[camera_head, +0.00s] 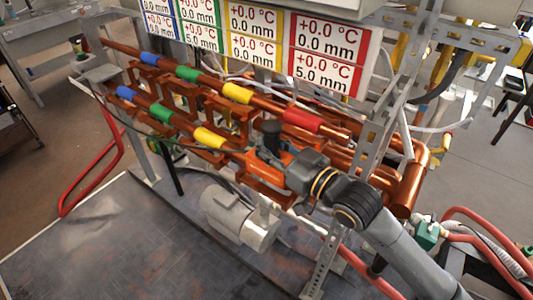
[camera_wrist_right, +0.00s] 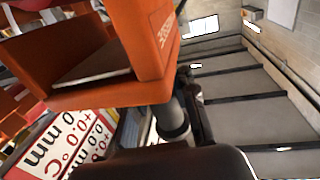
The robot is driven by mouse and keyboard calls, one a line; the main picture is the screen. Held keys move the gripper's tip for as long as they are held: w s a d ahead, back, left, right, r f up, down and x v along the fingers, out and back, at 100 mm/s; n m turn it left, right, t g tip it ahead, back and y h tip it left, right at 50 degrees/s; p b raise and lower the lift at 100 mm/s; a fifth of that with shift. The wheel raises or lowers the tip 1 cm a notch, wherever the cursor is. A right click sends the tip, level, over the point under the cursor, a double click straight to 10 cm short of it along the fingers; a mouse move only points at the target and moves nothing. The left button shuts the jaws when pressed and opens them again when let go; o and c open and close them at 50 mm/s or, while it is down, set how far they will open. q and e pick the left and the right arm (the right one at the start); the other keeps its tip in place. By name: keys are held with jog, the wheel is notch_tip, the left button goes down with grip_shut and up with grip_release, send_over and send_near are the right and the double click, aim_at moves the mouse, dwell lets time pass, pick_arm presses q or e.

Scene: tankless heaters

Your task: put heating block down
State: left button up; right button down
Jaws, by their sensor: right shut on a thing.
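The orange heating block (camera_head: 262,166) is at the right arm's tip in the head view, by the front copper pipe (camera_head: 178,121). It fills the upper left of the right wrist view (camera_wrist_right: 154,50), where its open channel and printed side show. My right gripper (camera_head: 284,168) is shut on it; the fingers are mostly hidden. Whether the block touches the pipe, I cannot tell. Blue, green and yellow bands mark the front pipe; the yellow one (camera_head: 209,138) is just left of the block. My left gripper is not in view.
A rear pipe carries a red band (camera_head: 301,120). Display panels (camera_head: 334,58) hang above the pipes. A grey motor-like cylinder (camera_head: 240,218) stands just below the block. A metal upright (camera_head: 385,110) is close right. Bare bench top (camera_head: 110,240) lies at front left.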

notch_tip(320, 180, down, 2)
jog(key=shift+f, duration=0.3)
jog(key=shift+f, duration=0.15)
jog(key=c, duration=1)
grip_release()
jog(key=shift+f, duration=0.1)
jog(key=shift+c, duration=0.2)
jog(key=shift+s+d, duration=0.2)
jog(key=shift+s, duration=0.05)
jog(key=b+v, duration=0.1)
jog(key=v, duration=1)
jog(key=shift+s+d, duration=0.15)
jog(key=shift+s, duration=0.05)
